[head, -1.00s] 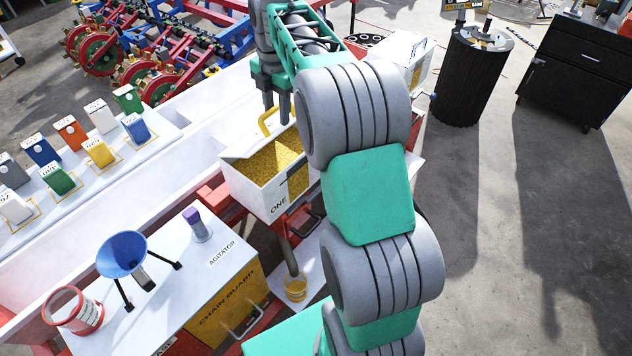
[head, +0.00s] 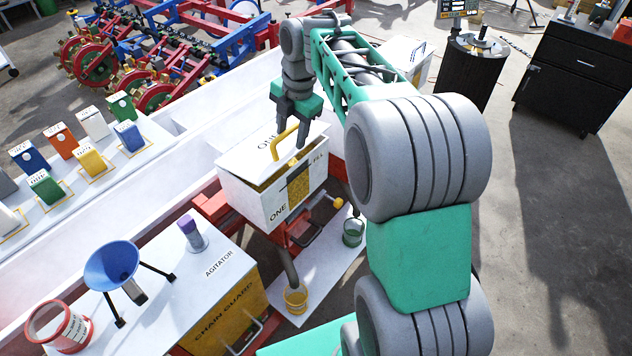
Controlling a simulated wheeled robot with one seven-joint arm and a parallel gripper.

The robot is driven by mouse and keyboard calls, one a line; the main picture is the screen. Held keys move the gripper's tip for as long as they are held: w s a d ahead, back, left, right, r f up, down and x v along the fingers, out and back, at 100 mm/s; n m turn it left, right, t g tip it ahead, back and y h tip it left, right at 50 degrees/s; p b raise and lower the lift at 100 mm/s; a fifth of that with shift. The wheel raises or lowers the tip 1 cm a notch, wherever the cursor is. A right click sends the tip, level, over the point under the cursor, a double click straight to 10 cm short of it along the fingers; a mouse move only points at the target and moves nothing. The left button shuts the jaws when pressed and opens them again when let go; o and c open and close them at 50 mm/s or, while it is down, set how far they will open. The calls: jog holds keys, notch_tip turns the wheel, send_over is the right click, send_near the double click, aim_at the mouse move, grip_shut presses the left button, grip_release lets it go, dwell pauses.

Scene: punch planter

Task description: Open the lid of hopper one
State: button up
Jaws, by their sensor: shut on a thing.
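Hopper one (head: 249,199) is a white box marked ONE with a yellow strip on its front. Its white lid (head: 259,144), also lettered ONE, is tilted slightly up. A narrow gap at the front shows yellow grain (head: 270,182) inside. A yellow loop handle (head: 283,140) stands on the lid. My gripper (head: 292,126) is above the lid, shut on the handle, with one finger at each side of it. The exact contact is small and partly hidden.
A second white hopper (head: 404,60) is behind my arm. The agitator housing (head: 190,262) with a blue funnel (head: 111,264) is at lower left. Several coloured packets (head: 62,142) stand on the white ledge at left. A yellow cup (head: 296,299) and a green cup (head: 353,231) are below the hopper.

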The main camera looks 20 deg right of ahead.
notch_tip(320, 180, up, 5)
jog(key=s, duration=0.1)
jog(key=s+f+m, duration=0.4)
jog(key=f+m, duration=0.2)
jog(key=m, duration=0.5)
jog(key=s+d+f+m+g, duration=0.1)
jog(key=s+f+m, duration=0.3)
jog(key=f+m, duration=0.3)
jog(key=m, duration=0.4)
jog(key=shift+s+d+f+m, duration=0.15)
jog(key=shift+d+f+m, duration=0.1)
jog(key=shift+d+m, duration=0.05)
jog(key=shift+c, duration=0.3)
